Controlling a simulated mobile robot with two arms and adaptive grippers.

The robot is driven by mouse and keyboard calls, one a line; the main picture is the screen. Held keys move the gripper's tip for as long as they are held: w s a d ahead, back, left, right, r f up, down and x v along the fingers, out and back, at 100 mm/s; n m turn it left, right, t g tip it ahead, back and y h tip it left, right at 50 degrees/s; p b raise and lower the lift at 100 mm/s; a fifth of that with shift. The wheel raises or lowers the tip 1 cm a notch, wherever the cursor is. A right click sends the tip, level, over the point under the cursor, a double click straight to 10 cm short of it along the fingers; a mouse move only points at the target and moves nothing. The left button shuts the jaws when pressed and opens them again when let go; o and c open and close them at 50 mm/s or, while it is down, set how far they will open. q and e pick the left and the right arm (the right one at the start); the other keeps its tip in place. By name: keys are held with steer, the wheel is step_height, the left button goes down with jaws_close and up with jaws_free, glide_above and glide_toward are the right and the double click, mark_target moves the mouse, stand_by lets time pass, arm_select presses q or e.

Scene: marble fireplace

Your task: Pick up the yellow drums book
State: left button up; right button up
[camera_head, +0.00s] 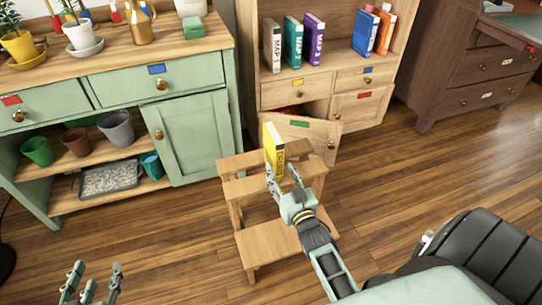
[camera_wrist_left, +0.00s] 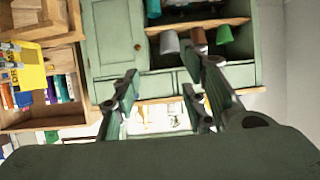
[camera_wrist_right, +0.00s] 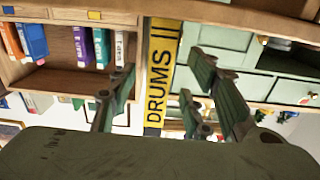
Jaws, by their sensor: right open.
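The yellow drums book (camera_head: 275,148) stands upright on the top of a wooden step stool (camera_head: 232,163). Its spine, lettered "DRUMS II", faces the camera in the right wrist view (camera_wrist_right: 160,75). My right gripper (camera_head: 283,172) is at the near side of the book, with its fingers spread. In the right wrist view the fingers (camera_wrist_right: 160,78) are apart, with the spine between them in the picture; I cannot tell whether they touch it. My left gripper (camera_head: 94,270) is low at the left, open and empty, away from the book; its spread fingers also show in its own wrist view (camera_wrist_left: 160,85).
A wooden bookcase (camera_head: 330,90) with several books stands behind the stool, and one cabinet door (camera_head: 308,137) hangs open close to the book. A green cabinet (camera_head: 190,140) with pots stands at the left. Wooden floor is clear right of the stool.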

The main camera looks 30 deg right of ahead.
mark_target(279, 168)
steer(key=x, duration=0.3)
steer(key=shift+w+r+b, duration=0.1)
steer(key=shift+r+b, duration=0.2)
steer(key=shift+b, duration=0.1)
steer(key=x, duration=0.1)
steer(key=b+x, duration=0.1)
steer(key=x, duration=0.2)
steer(key=shift+w+d+r, duration=0.15)
steer(key=shift+r, duration=0.2)
steer(key=shift+w, duration=0.2)
arm_select(q)
step_height(279, 168, up, 12)
steer(key=w+d+t+h, duration=0.2)
steer(key=t, duration=0.4)
steer(key=shift+w, duration=0.2)
arm_select(e)
jaws_close()
arm_select(q)
steer(key=shift+f, duration=0.1)
arm_select(e)
steer(key=shift+r, duration=0.15)
